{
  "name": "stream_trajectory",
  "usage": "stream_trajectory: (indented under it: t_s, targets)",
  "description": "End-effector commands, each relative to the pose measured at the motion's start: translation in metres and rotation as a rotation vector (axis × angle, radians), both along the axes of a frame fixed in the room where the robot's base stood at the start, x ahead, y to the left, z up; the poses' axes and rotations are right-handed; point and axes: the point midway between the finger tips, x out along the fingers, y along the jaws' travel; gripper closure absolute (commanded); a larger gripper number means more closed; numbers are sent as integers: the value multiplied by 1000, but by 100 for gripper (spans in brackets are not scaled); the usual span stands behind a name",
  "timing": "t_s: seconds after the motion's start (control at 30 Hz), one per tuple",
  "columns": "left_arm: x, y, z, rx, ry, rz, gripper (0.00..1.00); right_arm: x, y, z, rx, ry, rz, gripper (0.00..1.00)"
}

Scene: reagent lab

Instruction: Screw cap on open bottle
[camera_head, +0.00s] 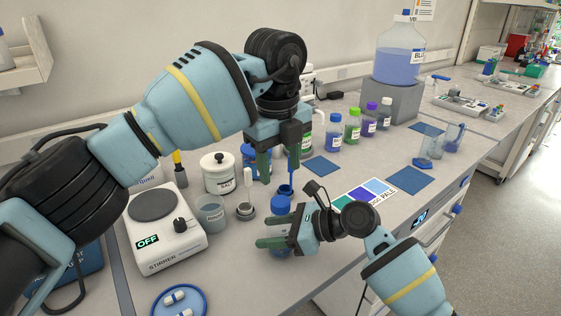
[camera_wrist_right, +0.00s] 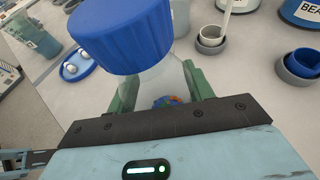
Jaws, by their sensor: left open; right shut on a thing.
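A clear bottle (camera_wrist_right: 160,82) with a ribbed blue cap (camera_wrist_right: 122,32) on top stands between the green fingers of my right gripper (camera_wrist_right: 165,92), which is shut on its body. The blue cap also shows in the head view (camera_head: 279,205), with the bottle partly hidden by the gripper. The cap sits over the neck; how tightly it is screwed cannot be told. My left gripper (camera_head: 278,162) is open, fingers pointing down, above and behind the cap and apart from it. A blue scoop (camera_head: 288,182) in a round holder shows close to its fingers.
A stirrer (camera_head: 165,232) stands at left, with a beaker (camera_head: 210,214) and white jar (camera_head: 217,172) beside it. A blue dish (camera_head: 180,300) is at the front. Several small bottles (camera_head: 352,125) stand behind. A colour card (camera_head: 366,192) and blue mat (camera_head: 409,178) lie at right.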

Motion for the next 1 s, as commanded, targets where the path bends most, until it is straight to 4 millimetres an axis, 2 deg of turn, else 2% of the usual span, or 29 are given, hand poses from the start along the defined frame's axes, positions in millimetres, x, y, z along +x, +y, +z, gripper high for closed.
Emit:
stream_trajectory:
  t_s: [0.3,0.5,0.7,1.0]
  targets:
    - [-3,-1,2,6,47,496,47,0,0,0,0,0,0,100]
    - [-4,-1,3,10,62,697,47,0,0,0,0,0,0,100]
    - [-5,-1,4,14,67,765,47,0,0,0,0,0,0,100]
    - [-5,-1,3,13,66,766,47,0,0,0,0,0,0,100]
